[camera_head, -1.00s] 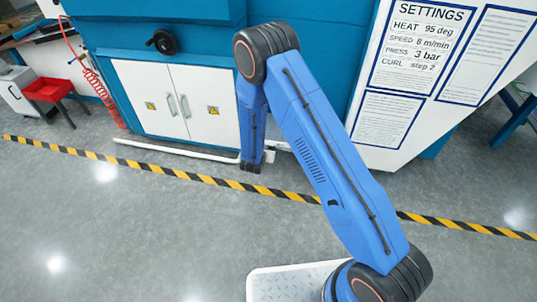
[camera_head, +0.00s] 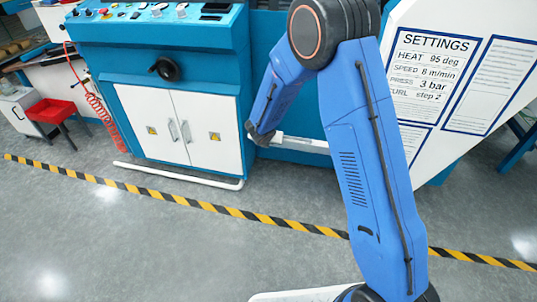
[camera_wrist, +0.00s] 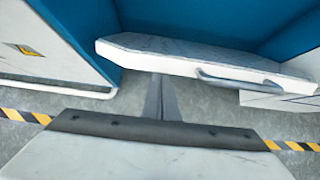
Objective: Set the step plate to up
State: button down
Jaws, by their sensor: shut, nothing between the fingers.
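The step plate (camera_wrist: 200,57) is a pale, textured slab with a grey bar handle (camera_wrist: 250,79) along its near edge. In the wrist view it sticks out from the blue machine, roughly level. In the head view, a white strip (camera_head: 302,145) beside my wrist at the machine's foot looks like the same plate. My gripper (camera_wrist: 159,80) is shut and empty. Its dark, narrow fingers point at the plate's lower edge, left of the handle. I cannot tell whether they touch it. In the head view my arm hides the fingers.
White cabinet doors (camera_head: 180,128) stand left of my wrist, with a low white rail (camera_head: 185,175) at floor level. A settings board (camera_head: 430,75) is at right. A yellow-black stripe (camera_head: 205,205) crosses the floor. The grey floor (camera_head: 130,245) at front left is clear.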

jog(key=w+d+r, duration=0.3)
jog(key=w+r, duration=0.2)
jog(key=w, duration=0.4)
jog(key=w+d+r, duration=0.3)
jog(key=w+r, duration=0.3)
jog(key=w, duration=0.4)
jog(key=shift+w+d, duration=0.2)
jog(key=shift+w, duration=0.1)
